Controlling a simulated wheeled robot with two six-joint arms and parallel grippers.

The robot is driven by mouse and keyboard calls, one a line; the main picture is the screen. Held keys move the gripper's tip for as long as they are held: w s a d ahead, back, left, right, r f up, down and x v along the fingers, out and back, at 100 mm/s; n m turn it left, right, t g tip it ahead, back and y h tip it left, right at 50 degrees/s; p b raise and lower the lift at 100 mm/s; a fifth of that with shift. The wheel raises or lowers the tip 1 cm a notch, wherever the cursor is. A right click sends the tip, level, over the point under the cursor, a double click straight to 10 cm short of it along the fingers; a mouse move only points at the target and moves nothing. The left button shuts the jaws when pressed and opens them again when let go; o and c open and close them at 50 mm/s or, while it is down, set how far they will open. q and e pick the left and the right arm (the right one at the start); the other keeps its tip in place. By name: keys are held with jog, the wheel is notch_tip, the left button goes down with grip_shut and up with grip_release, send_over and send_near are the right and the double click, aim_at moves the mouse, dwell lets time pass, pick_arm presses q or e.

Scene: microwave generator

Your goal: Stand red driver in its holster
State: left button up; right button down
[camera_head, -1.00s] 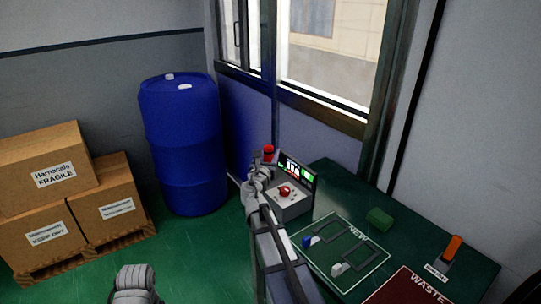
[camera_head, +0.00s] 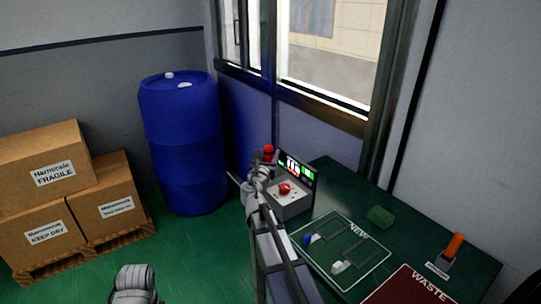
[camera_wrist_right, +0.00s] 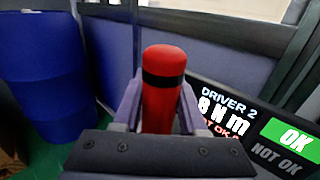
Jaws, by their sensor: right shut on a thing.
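The red driver (camera_wrist_right: 164,90), with a black band near its top, stands upright between the jaws of my right gripper (camera_wrist_right: 160,108) in the right wrist view. In the head view the driver's red top (camera_head: 268,153) shows just above my right gripper (camera_head: 258,178), beside the grey tester box. The driver's lower end is hidden. No empty holster for it can be made out. An orange-handled driver (camera_head: 455,246) stands in a grey holder (camera_head: 444,262) at the right of the green bench. My left gripper is out of view; a part of my left arm shows at the bottom.
The tester box (camera_head: 290,203) has a red knob and a lit screen (camera_wrist_right: 252,128) reading "DRIVER 2". The bench (camera_head: 330,175) holds a NEW outline with small parts, a green block (camera_head: 380,216) and a red WASTE area (camera_head: 412,285). A blue barrel (camera_head: 185,145) and cartons stand left.

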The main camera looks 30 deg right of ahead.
jog(key=shift+f, duration=0.15)
dwell(0.6)
jog(key=shift+c, duration=1.9)
grip_release()
jog(key=v, duration=0.8)
jog(key=shift+d, duration=0.1)
